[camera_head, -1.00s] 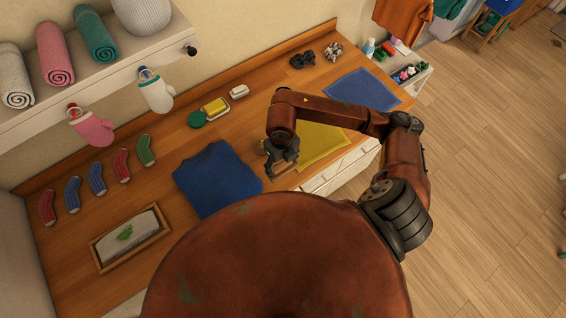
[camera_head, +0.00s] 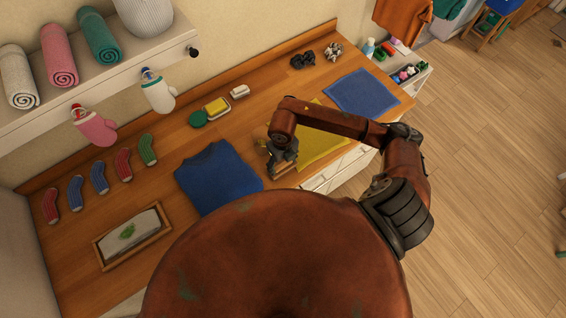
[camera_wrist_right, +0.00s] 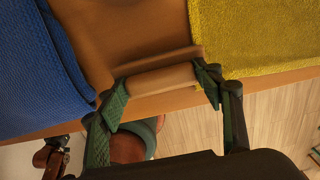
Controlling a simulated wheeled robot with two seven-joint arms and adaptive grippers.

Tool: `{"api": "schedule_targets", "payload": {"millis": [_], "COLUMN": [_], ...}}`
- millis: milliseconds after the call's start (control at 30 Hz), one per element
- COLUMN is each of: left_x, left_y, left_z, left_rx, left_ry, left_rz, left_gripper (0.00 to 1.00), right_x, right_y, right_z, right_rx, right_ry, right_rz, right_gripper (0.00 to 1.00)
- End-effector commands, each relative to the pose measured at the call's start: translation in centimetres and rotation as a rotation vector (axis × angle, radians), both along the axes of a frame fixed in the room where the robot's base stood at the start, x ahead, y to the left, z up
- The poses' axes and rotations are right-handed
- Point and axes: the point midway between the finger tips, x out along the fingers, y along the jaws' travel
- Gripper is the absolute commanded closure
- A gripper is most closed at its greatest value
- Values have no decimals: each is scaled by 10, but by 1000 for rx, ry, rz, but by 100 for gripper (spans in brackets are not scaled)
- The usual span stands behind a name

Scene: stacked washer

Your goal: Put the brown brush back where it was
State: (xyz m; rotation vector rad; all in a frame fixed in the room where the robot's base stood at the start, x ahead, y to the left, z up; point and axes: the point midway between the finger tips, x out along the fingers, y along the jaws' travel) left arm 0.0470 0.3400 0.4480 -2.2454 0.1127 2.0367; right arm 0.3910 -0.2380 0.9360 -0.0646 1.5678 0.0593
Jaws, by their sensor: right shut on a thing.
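My right gripper (camera_head: 282,162) is low over the front of the wooden counter, between the blue sweater (camera_head: 217,178) and the yellow towel (camera_head: 322,143). In the right wrist view my right gripper (camera_wrist_right: 163,85) is shut on the brown brush (camera_wrist_right: 160,80), with a green-padded finger at each end of it. The brush is plain light wood on the side I see, with a darker brown strip along its far side. I cannot tell whether it touches the counter. My left gripper is not in view.
The counter's front edge runs just below the brush in the wrist view. A blue towel (camera_head: 362,92) lies at the right. A yellow sponge (camera_head: 217,106), a green round item (camera_head: 198,118) and a soap (camera_head: 240,91) sit at the back. Several socks and a framed tray (camera_head: 106,252) are left.

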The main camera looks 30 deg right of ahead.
Motion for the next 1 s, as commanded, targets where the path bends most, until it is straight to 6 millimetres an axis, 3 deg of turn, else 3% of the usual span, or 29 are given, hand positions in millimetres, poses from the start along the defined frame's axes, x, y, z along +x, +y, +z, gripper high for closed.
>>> {"api": "schedule_targets", "payload": {"millis": [67,100,300,733,1000], "left_x": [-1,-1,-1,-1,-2], "left_y": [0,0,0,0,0], "left_z": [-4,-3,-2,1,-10], "left_rx": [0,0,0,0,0], "left_ry": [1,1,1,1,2], "left_rz": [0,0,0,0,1], "left_gripper": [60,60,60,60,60], "right_x": [-1,-1,-1,0,1], "right_y": [0,0,-1,0,-1], "right_z": [-5,-4,-4,6,58], "right_rx": [-1,-1,-1,-1,-3], "right_ry": [2,3,3,-1,-4], "right_rz": [0,0,-1,0,1], "right_gripper": [62,37,23,22,22]}}
